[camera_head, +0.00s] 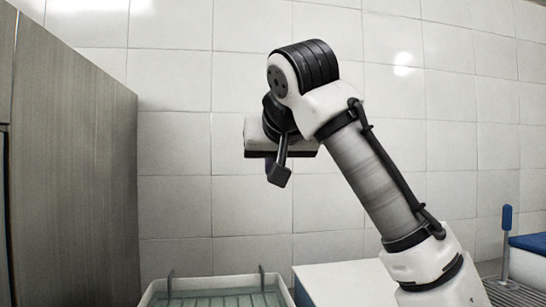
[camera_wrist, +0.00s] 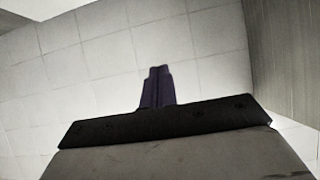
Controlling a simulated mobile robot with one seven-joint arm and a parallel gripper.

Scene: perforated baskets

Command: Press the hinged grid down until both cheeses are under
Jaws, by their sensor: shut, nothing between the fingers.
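My gripper (camera_wrist: 158,74) is shut, with its dark purple fingers together and nothing between them in the wrist view. In the head view my gripper's end is held high against the tiled wall, well above a white-rimmed basin (camera_head: 288,297), and its fingers are mostly hidden. The basin is cut off by the bottom edge and holds greenish liquid. Faint lines inside may be the hinged grid (camera_head: 218,302), but its tilt is unclear. Two thin grey uprights (camera_head: 262,277) rise at the basin's far side. I cannot make out either cheese.
A tall wood-grain panel (camera_head: 70,160) fills the left side. A white block (camera_head: 335,283) is right of the basin, partly behind my arm. At far right are a blue-handled upright (camera_head: 507,222), a dark rack (camera_head: 517,294) and a blue-topped box (camera_head: 532,244). The space above the basin is clear.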

